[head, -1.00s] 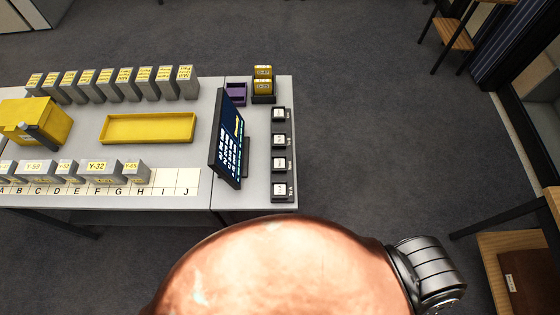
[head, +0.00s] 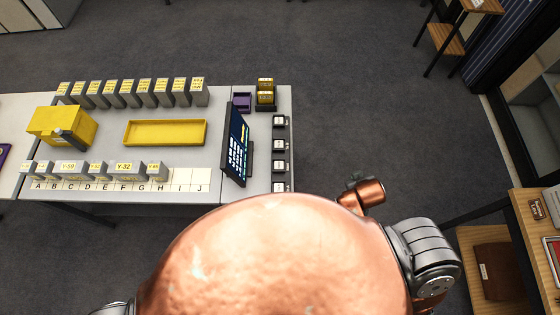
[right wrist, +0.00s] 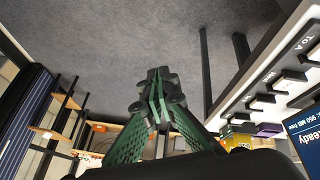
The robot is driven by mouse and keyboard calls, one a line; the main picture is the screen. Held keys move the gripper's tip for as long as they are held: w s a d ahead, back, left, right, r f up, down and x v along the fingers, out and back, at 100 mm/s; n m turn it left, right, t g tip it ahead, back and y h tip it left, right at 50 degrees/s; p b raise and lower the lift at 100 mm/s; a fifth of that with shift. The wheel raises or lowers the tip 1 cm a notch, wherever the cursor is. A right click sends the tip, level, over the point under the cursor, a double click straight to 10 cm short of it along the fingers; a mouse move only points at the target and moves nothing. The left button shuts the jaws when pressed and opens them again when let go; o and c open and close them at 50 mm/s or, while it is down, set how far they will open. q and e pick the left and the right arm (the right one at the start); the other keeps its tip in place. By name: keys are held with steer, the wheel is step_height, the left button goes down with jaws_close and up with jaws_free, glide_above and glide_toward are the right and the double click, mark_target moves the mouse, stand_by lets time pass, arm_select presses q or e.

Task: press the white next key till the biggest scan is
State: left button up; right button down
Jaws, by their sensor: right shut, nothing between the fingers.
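A column of white keys on dark bases (head: 279,143) runs along the right edge of the table. My left gripper is out of view.
Grey boxes (head: 130,95) line the back; more stand by a lettered strip (head: 185,180). A yellow tray (head: 165,132), a yellow box (head: 62,125), a purple tray (head: 242,102) and small yellow boxes (head: 265,92) are on the table. Floor right of the table is clear.

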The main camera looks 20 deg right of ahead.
steer(key=w+d+r+n+t+h, duration=0.2)
steer(key=w+r+t, duration=0.2)
steer(key=w+r, duration=0.4)
steer(key=w+d+r+n+t+h, duration=0.25)
steer(key=w+r, duration=0.35)
steer(key=r, duration=0.4)
steer(key=w+a+r+n+t+y, duration=0.4)
steer(key=w+a+r+n+y, duration=0.1)
steer(key=a+n, duration=0.25)
steer(key=w+a+r+n+t+y, duration=0.4)
steer(key=a+r+n, duration=0.15)
steer(key=a, duration=0.25)
steer(key=a+f+n+g+y, duration=0.6)
steer(key=a+f+n+y, duration=0.25)
steer(key=a+n, duration=0.45)
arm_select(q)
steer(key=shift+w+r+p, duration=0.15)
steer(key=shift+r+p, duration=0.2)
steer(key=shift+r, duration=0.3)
arm_select(e)
steer(key=s+f+n+g+h, duration=0.3)
steer(key=f+n+g, duration=0.3)
steer(key=f, duration=1.3)
steer(key=shift+s+d+g, duration=0.2)
steer(key=shift+s+g, duration=0.35)
steer(key=shift+g, duration=0.4)
